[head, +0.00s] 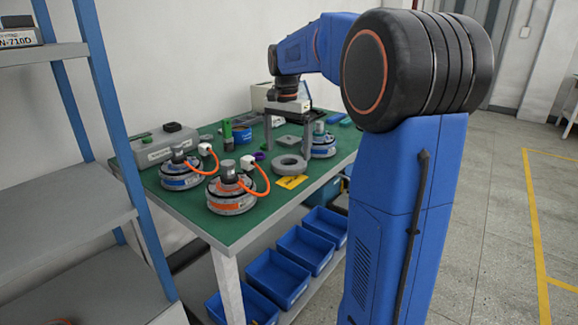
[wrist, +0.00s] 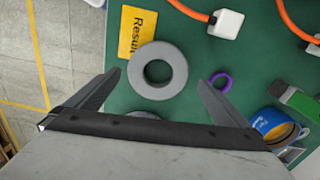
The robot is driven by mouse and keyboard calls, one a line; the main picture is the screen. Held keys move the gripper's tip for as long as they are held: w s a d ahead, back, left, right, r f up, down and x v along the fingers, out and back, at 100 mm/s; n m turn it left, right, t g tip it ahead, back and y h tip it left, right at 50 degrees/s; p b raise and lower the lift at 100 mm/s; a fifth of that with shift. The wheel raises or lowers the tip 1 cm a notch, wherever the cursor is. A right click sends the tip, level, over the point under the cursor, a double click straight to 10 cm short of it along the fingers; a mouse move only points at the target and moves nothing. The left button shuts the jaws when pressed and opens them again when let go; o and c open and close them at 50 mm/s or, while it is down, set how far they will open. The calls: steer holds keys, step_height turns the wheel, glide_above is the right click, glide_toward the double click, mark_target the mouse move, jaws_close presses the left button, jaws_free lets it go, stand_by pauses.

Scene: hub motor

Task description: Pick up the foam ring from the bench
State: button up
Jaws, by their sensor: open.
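The foam ring (head: 290,171) is a thick grey ring lying flat on the green bench top (head: 240,225), near its front edge by a yellow card. In the wrist view the ring (wrist: 180,71) shows whole, ahead of my fingers and about midway between their tips. My gripper (head: 287,151) is open and empty, pointing down above the bench just behind the ring in the head view. In the wrist view my gripper (wrist: 160,78) has its fingers spread wider than the ring. Another grey piece is partly hidden by the gripper body.
A yellow card (wrist: 137,32) and a purple ring (wrist: 221,82) lie near the foam ring. Hub motors (head: 230,194) with orange cables stand to the left, another (head: 322,146) to the right. A blue tin (wrist: 275,125) stands close by. Blue bins (head: 275,277) sit below.

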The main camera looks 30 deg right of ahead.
mark_target(289, 157)
steer(key=shift+s+d+f, duration=0.1)
steer(key=shift+f, duration=1)
steer(key=shift+s+d+f, duration=0.1)
steer(key=shift+f, duration=1)
steer(key=c, duration=0.9)
steer(key=shift+r, duration=0.1)
steer(key=shift+c, duration=0.2)
